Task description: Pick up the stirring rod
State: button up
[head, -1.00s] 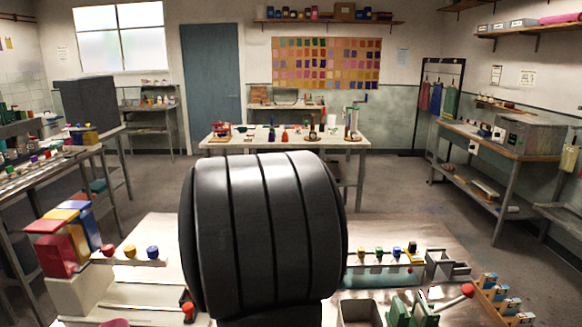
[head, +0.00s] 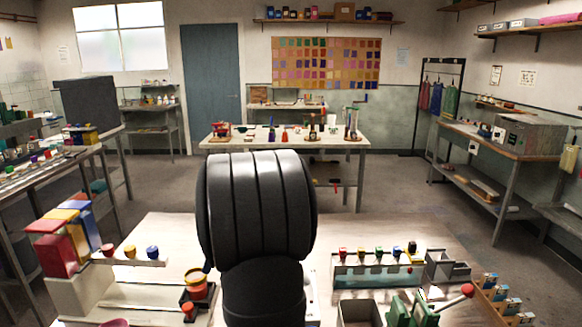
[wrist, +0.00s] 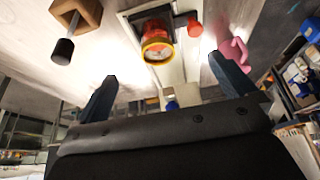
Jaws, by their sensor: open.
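I cannot clearly pick out the stirring rod. In the wrist view, a dark short rod-like piece (wrist: 64,50) sticks out of a wooden block (wrist: 77,12) at the upper left; I cannot tell if it is the stirring rod. A red bucket-like vessel with a yellow rim (wrist: 157,42) is at the top centre, and it also shows in the head view (head: 197,286). My gripper (wrist: 166,88) is open, its two dark fingers wide apart with nothing between them. In the head view my arm hides the gripper.
A red knob (wrist: 194,24) is beside the vessel, and a pink object (wrist: 236,50) is near the right finger. In the head view, a green-grey rack (head: 372,275) with several coloured pots stands right of my arm. A red-handled green device (head: 412,310) is at front right.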

jog(key=shift+v, duration=0.75)
jog(key=shift+c, duration=0.4)
jog(key=c, duration=1.1)
jog(key=w+d+r+m+t+h, duration=0.35)
jog(key=w+r+m, duration=0.25)
jog(key=m, duration=0.9)
jog(key=shift+t, duration=0.35)
jog(key=shift+w+a+x, duration=0.1)
jog(key=shift+x, duration=2.7)
jog(key=shift+w+a+x, duration=0.15)
jog(key=shift+x, duration=2.7)
jog(key=shift+w+a+x, duration=0.1)
jog(key=shift+x, duration=2.7)
